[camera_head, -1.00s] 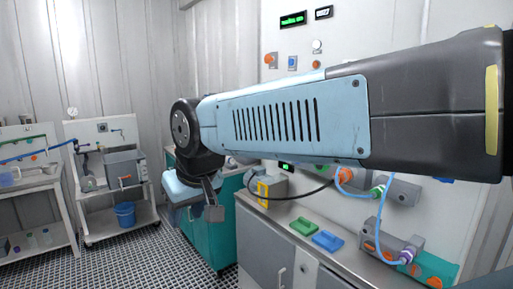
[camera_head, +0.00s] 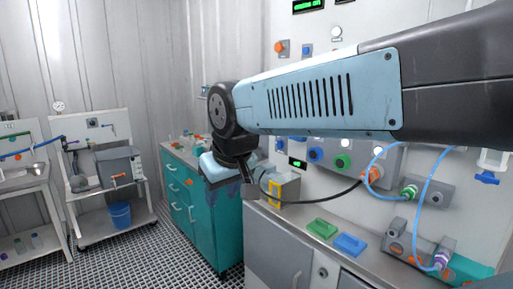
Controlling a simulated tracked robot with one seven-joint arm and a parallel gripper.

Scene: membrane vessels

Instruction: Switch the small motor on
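No part is labelled as the small motor at this size. A grey box with a yellow front (camera_head: 283,188) sits at the left end of the grey bench, with a black cable running from it to an orange connector (camera_head: 372,174) on the wall panel. It may be the motor, but I cannot tell. My gripper (camera_head: 250,184) hangs below my wrist, just left of this box in the picture. Its fingers are small and partly hidden, so their opening and any contact with the box cannot be made out.
The panel carries a blue knob (camera_head: 315,153), a green knob (camera_head: 342,162) and a small green display (camera_head: 297,163). A teal cabinet (camera_head: 205,205) stands behind. My arm covers part of the panel.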

